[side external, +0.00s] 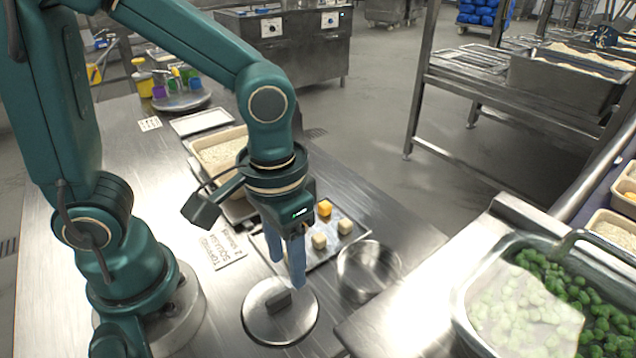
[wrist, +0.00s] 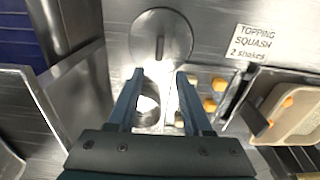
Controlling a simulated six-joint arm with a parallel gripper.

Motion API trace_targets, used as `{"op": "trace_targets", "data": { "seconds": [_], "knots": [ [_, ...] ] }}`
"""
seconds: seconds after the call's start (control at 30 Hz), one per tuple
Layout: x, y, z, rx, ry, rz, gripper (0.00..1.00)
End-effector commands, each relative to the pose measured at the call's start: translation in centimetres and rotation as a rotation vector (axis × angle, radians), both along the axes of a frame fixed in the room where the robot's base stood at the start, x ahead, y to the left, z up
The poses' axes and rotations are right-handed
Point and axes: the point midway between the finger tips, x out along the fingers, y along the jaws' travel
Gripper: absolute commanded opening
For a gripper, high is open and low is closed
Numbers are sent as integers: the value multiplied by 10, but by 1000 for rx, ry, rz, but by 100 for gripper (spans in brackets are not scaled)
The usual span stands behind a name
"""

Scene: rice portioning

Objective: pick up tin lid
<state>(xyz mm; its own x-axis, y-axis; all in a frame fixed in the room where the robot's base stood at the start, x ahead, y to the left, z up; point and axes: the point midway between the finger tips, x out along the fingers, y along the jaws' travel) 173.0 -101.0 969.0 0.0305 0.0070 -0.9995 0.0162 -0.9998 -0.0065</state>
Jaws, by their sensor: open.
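The tin lid is a round, flat metal disc (side external: 262,327) with a dark block handle (side external: 279,301). It lies flat on the steel table, and it also shows at the top of the wrist view (wrist: 178,30). My gripper (side external: 287,268) points down, with its two blue fingers apart and nothing between them. In the side view the fingertips appear just above and behind the handle; the exact gap is hard to tell. An open round metal tin (side external: 370,277) stands right of the lid. In the wrist view the tin (wrist: 150,105) shows between the fingers (wrist: 159,74).
A rice container (side external: 206,165) stands farther back. A pan of green vegetables (side external: 462,318) is at the right.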

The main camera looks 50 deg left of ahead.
Motion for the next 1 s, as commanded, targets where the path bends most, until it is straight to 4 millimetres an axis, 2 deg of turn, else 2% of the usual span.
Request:
{"op": "trace_targets", "data": {
  "seconds": [0.13, 0.53, 0.93, 0.97, 1.0],
  "knots": [
    [-6, -3, -10, 13, 36, -27, 50],
    [-6, -2, -50, 13, 35, -27, 50],
    [-6, -2, -58, 11, 30, -28, 50],
    [-6, -2, -57, 11, 30, -28, 42],
    [-6, -2, -57, 11, 30, -28, 27]
  ]
}}
